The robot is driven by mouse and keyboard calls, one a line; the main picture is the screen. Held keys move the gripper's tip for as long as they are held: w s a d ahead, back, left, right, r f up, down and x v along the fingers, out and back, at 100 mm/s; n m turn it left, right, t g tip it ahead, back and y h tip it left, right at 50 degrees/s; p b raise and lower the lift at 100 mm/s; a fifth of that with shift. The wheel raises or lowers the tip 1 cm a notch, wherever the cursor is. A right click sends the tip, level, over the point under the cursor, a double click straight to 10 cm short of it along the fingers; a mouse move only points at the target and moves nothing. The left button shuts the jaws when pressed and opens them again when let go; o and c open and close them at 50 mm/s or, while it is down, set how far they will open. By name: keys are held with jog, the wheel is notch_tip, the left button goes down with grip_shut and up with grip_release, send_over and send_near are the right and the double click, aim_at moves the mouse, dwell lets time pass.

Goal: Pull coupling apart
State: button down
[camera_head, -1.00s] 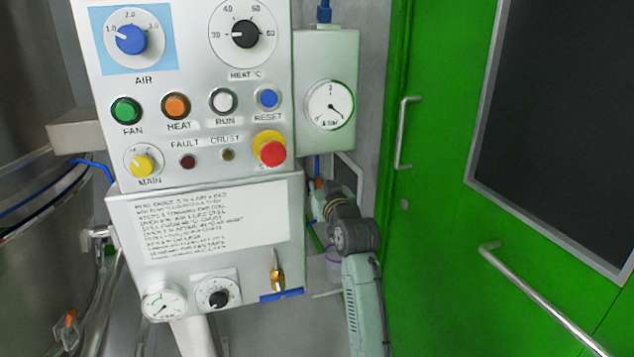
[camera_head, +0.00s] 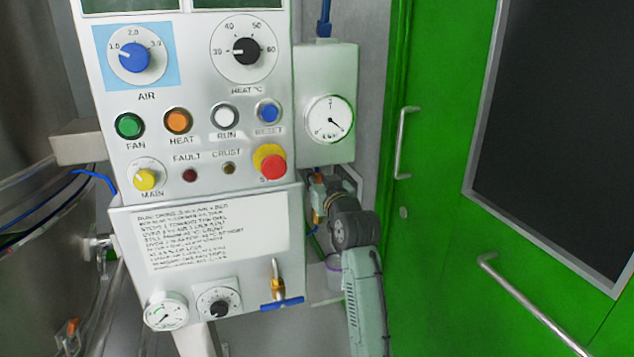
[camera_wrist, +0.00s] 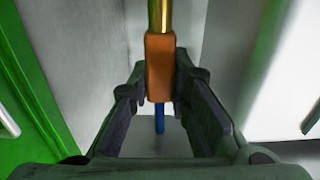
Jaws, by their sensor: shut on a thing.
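The orange coupling (camera_wrist: 160,62) stands upright between the fingertips of my gripper (camera_wrist: 160,84) in the wrist view. My gripper is shut on its sides. A brass stem (camera_wrist: 160,14) meets its top, and a blue hose (camera_wrist: 159,120) hangs below it. I see no clear gap between the coupling and the stem. In the head view the coupling shows small and orange (camera_head: 318,186) under the gauge box (camera_head: 343,75).
The control panel (camera_head: 200,100) stands close on the left of my arm, with a brass valve with a blue handle (camera_head: 281,303) at its lower right. A green door (camera_head: 430,150) with metal handles is on the right. A pressure gauge (camera_head: 329,119) faces me on the box.

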jog(key=shift+r, duration=0.4)
jog(key=c, duration=1.8)
grip_release()
jog(key=shift+c, duration=0.2)
jog(key=shift+o, duration=0.4)
jog(key=shift+f, duration=0.1)
jog(key=v, duration=1.2)
jog(key=shift+f, duration=0.15)
